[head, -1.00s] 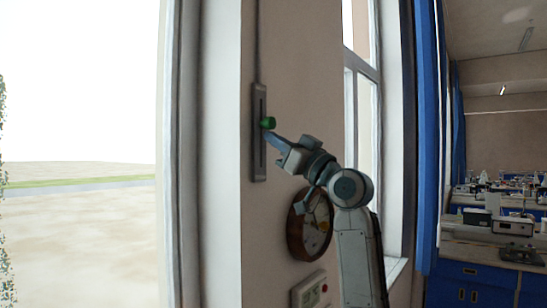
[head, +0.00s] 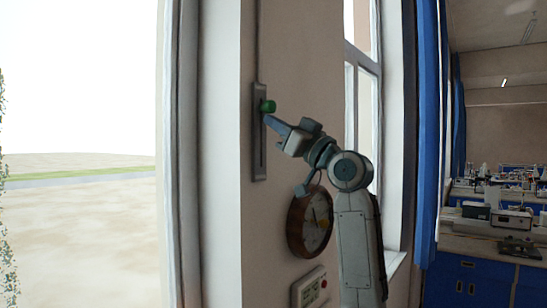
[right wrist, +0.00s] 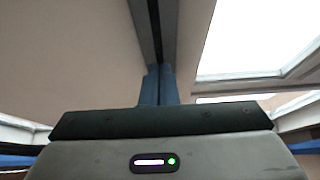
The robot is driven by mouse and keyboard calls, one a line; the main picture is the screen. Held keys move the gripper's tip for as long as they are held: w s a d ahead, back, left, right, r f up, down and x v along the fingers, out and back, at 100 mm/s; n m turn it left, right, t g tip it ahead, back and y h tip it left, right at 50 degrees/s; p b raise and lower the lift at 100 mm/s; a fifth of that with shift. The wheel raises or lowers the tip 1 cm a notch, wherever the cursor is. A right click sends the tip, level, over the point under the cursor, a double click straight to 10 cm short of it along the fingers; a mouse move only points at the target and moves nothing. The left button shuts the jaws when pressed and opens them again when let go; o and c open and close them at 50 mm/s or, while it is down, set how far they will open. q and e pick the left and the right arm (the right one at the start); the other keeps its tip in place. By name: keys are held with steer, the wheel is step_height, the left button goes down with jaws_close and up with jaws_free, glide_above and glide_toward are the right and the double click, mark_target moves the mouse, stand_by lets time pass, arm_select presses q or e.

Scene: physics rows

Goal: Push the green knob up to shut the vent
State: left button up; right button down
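The green knob (head: 268,106) sits in the upper part of a grey upright slotted plate (head: 259,150) on the wall, in the head view. My right gripper (head: 269,121) is just below the knob, its blue fingertips pointing up at its underside. They look to be touching it or very close. In the right wrist view the two blue fingers (right wrist: 159,86) lie side by side, shut with nothing seen between them. The knob does not show in that view. My left gripper is not in view.
A window and a blue curtain (head: 427,130) stand to the right. A thin rod (head: 259,40) runs up the wall above the plate.

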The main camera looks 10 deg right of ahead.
steer(key=shift+r, duration=0.3)
steer(key=shift+f+b, duration=0.8)
steer(key=shift+f, duration=0.35)
steer(key=s+d+b, duration=0.2)
steer(key=s+d, duration=0.3)
steer(key=s, duration=0.2)
steer(key=shift+d+b, duration=0.3)
steer(key=shift+b, duration=0.05)
